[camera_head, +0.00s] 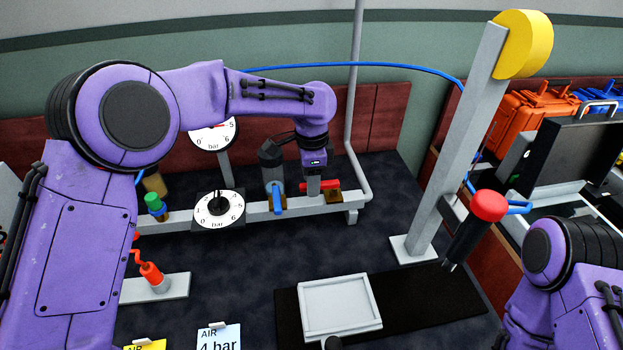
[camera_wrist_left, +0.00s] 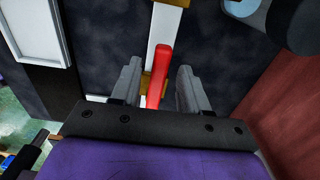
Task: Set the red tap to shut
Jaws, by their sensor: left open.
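The red tap handle (camera_head: 333,184) sits on a brass body on the grey pipe at the back of the bench. It lies roughly in line with the pipe. My left gripper (camera_head: 314,188) points down over it and hides part of it in the head view. In the left wrist view the red handle (camera_wrist_left: 159,75) stands between the two open fingers (camera_wrist_left: 156,90), with a gap on each side. The pipe (camera_wrist_left: 165,25) runs on beyond it. My right gripper is out of view; only part of the right arm shows at the lower right.
A blue tap handle (camera_head: 277,200) hangs across the pipe just left of my gripper, below a grey cylinder (camera_head: 271,160). Dials (camera_head: 218,209) and a green knob (camera_head: 152,200) are further left. A grey post (camera_head: 455,150) stands right. A white tray (camera_head: 340,306) lies in front.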

